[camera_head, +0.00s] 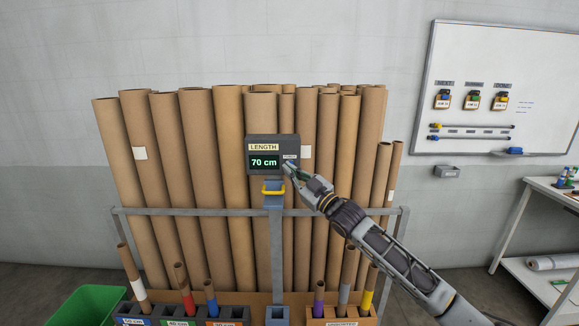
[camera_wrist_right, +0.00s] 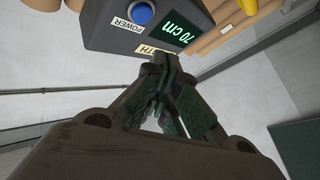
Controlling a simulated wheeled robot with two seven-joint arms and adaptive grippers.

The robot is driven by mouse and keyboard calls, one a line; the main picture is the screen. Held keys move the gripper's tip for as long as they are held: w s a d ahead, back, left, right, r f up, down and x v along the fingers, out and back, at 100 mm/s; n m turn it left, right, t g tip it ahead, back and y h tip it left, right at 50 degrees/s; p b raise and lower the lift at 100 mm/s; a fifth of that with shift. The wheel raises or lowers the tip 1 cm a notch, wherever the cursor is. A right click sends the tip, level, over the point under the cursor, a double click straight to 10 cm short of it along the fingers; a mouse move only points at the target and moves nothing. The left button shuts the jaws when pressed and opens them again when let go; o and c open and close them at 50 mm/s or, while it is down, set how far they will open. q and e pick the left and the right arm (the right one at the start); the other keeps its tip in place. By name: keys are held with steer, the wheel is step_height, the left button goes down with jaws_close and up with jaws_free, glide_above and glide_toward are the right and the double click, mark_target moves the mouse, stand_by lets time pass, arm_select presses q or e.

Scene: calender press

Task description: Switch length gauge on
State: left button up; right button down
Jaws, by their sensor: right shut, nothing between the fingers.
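The length gauge (camera_head: 262,140) is a dark grey box on a post in front of the cardboard tubes. Its display (camera_head: 264,162) is lit and reads 70 cm in green. In the right wrist view the gauge (camera_wrist_right: 105,30) fills the top, with a blue round button (camera_wrist_right: 142,11) beside a POWER label (camera_wrist_right: 129,25). My right gripper (camera_head: 287,167) is shut and empty at the gauge's lower right front, and covers the button in the head view. In the wrist view its fingertips (camera_wrist_right: 160,60) are near the gauge's face, off the button; contact cannot be told. My left gripper is out of view.
Tall cardboard tubes (camera_head: 197,150) stand behind a grey rail (camera_head: 180,211). A small blue holder with a yellow rim (camera_head: 273,194) hangs below the gauge. Short tubes stand in bins (camera_head: 341,321) below. A green bin (camera_head: 90,310) is at left, a whiteboard (camera_head: 490,60) at right.

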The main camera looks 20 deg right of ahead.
steer(key=shift+s+a, duration=0.25)
steer(key=shift+s, duration=0.65)
